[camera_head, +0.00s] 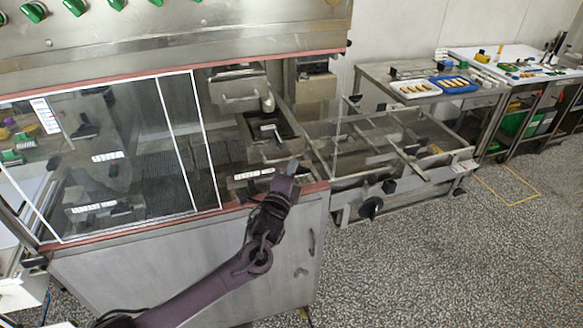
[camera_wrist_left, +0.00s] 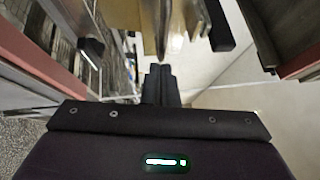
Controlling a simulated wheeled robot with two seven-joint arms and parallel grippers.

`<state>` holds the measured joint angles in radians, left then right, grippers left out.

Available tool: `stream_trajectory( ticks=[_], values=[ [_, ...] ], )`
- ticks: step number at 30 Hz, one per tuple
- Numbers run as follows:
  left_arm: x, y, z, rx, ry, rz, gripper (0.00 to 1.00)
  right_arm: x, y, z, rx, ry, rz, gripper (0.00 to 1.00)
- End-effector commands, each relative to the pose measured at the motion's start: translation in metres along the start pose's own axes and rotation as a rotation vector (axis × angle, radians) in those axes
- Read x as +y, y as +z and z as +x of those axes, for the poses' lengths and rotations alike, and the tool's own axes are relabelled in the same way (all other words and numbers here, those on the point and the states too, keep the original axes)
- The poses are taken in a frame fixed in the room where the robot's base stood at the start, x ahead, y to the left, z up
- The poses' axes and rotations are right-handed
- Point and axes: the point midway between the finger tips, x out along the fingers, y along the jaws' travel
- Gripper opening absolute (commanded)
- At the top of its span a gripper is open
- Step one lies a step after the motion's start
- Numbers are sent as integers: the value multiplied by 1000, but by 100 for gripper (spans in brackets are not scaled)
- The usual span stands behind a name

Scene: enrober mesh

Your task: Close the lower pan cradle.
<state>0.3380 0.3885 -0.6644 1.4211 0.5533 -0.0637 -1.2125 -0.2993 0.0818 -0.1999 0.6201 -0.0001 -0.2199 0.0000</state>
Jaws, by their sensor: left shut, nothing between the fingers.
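The enrober's steel pan cradle (camera_head: 283,152) seems to be the low, tray-like part in the opening at the right end of the machine. A dark pan with a pale handle (camera_head: 268,130) shows in it. How far it stands out I cannot tell exactly. My left gripper (camera_head: 292,166) is in front of the cradle's right front corner, with its fingertips close to it. I cannot tell whether they touch. In the left wrist view its two dark fingers (camera_wrist_left: 160,76) are together and empty, with metal parts beyond them. My right gripper is in neither view.
A steel box with a bar handle (camera_head: 240,95) hangs above the cradle. A clear, white-edged guard (camera_head: 205,140) covers the machine's left part. An open steel frame conveyor (camera_head: 400,150) with black knobs stands at right. Trays (camera_head: 415,88) lie on a table behind; the floor (camera_head: 450,270) at front right is clear.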

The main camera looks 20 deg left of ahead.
Motion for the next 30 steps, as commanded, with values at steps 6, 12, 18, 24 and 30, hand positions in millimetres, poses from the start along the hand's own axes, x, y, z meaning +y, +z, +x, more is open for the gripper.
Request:
stream_trajectory(
  ticks=[6,12,18,24,30],
  values=[
    [3,4,6,-1,-3,2,0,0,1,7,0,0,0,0],
    [9,22,32,-2,-5,3,0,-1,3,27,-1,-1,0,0],
    [6,28,38,-3,-2,1,0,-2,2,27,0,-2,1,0],
    [5,29,38,-7,-5,1,0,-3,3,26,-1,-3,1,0],
    [7,31,39,-8,-5,1,0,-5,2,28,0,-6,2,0]
  ],
)
